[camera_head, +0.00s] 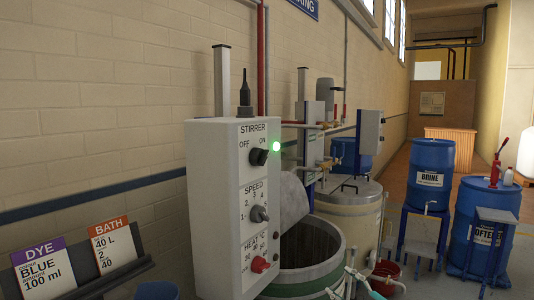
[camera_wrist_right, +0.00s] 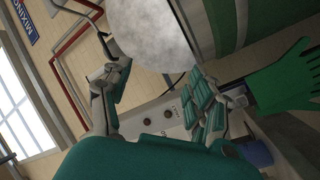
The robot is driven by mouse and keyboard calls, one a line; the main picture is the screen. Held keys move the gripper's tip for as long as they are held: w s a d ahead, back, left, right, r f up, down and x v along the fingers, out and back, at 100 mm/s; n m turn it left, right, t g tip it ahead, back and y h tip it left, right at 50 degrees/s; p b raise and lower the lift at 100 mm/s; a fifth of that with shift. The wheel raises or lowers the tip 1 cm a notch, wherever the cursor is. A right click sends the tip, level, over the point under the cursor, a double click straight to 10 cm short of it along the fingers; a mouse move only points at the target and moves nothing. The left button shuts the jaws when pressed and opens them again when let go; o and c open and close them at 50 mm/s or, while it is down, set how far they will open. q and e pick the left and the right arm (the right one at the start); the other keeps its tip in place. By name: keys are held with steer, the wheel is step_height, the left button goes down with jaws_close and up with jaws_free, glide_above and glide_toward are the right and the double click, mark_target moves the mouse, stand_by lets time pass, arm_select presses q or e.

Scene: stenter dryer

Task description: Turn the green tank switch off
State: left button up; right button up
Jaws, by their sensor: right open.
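The white control box (camera_head: 228,215) stands at the green-banded tank (camera_head: 310,275). Its top dark stirrer knob (camera_head: 258,157) sits between OFF and ON labels, nearer ON, with a green lamp (camera_head: 277,146) lit beside it. A speed knob (camera_head: 259,214) and a red heat knob (camera_head: 260,264) are below. My right gripper (camera_head: 350,283) shows only partly at the bottom edge, in front of the tank and right of the box. In the right wrist view my gripper (camera_wrist_right: 160,72) is open and empty, with the knobbed panel (camera_wrist_right: 158,122) beyond its fingers. My left gripper is out of view.
A rounded pale grey thing (camera_head: 294,198) is above the tank. Another tank (camera_head: 348,208) stands behind. Blue barrels (camera_head: 430,172) and a red bucket (camera_head: 386,271) are to the right. Dye and bath cards (camera_head: 115,245) are at lower left. A green glove-like thing (camera_wrist_right: 285,75) is in the wrist view.

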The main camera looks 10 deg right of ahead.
steer(key=s+a+r+n+y, duration=0.1)
steer(key=r+n+y, duration=0.1)
steer(key=r, duration=0.5)
steer(key=s+a+r+n+g+y, duration=0.1)
steer(key=a+r+n+y, duration=0.15)
steer(key=r, duration=0.45)
steer(key=s+a+r+n+y, duration=0.1)
steer(key=r+n, duration=0.2)
steer(key=r, duration=0.3)
steer(key=s+a+r+n+g+y+p, duration=0.1)
steer(key=s+a+r+n+g, duration=0.15)
steer(key=r, duration=0.35)
steer(key=s+a+r+n+g+y+p, duration=0.1)
steer(key=s+r+n, duration=0.1)
steer(key=s+r, duration=0.3)
steer(key=n+h, duration=0.1)
steer(key=n, duration=0.2)
glide_toward(266, 159)
steer(key=shift+g, duration=0.25)
steer(key=p+x, duration=0.2)
steer(key=x, duration=0.1)
steer(key=p+x, duration=0.5)
steer(key=x, duration=0.1)
steer(key=shift+w+r, duration=0.2)
steer(key=shift+r, duration=0.1)
steer(key=shift+w+a+f+p, duration=0.1)
steer(key=shift+w+a+p, duration=0.2)
steer(key=shift+p, duration=0.05)
steer(key=c, duration=1.1)
steer(key=shift+c, duration=0.2)
